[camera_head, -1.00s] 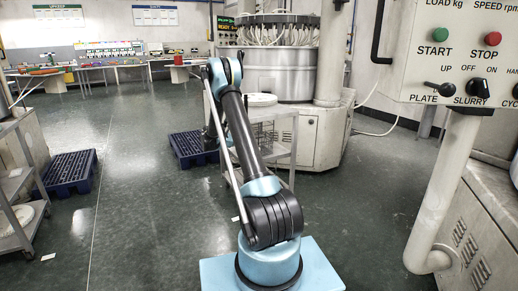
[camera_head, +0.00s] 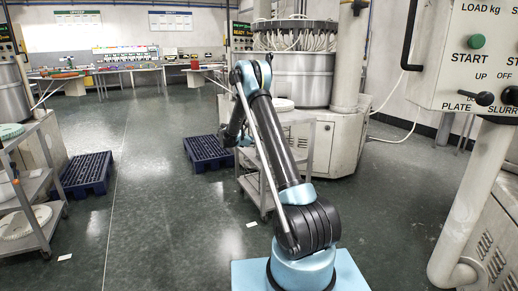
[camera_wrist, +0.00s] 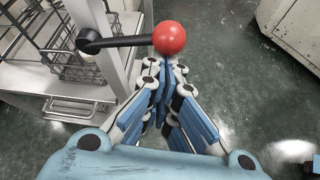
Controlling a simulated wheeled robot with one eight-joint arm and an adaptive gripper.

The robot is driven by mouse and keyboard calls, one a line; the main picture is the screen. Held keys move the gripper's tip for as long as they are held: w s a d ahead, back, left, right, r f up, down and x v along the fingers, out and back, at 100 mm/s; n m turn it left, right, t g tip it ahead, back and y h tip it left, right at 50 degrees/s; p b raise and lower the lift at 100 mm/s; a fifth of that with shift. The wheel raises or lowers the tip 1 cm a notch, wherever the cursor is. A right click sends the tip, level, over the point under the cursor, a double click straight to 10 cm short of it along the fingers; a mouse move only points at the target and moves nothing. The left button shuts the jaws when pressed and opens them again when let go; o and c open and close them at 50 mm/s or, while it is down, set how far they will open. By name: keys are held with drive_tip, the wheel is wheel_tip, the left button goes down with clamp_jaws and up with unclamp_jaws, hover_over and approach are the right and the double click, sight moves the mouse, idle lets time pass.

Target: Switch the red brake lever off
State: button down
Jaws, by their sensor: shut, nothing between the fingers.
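The brake lever shows in the wrist view as a black arm (camera_wrist: 128,42) with a round red knob (camera_wrist: 169,38) at its right end. Its black pivot (camera_wrist: 88,42) sits at a grey post of a wheeled cart. The lever lies nearly level across the picture. My gripper (camera_wrist: 166,68) is shut and empty, with its fingertips just below the knob in the picture. I cannot tell whether they touch it. In the head view the lever cannot be made out, and my gripper is mostly hidden behind my arm.
The grey cart (camera_head: 294,117) stands beyond my arm, with a wire basket (camera_wrist: 65,62) on it. A blue pallet (camera_head: 207,153) lies left of it. A control panel (camera_head: 470,60) and thick pipe (camera_head: 470,205) stand at right.

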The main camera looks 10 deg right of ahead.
drive_tip(key=shift+f, duration=0.15)
drive_tip(key=s+a+r, duration=0.1)
drive_tip(key=s+a, duration=0.2)
drive_tip(key=a, duration=0.6)
idle(0.5)
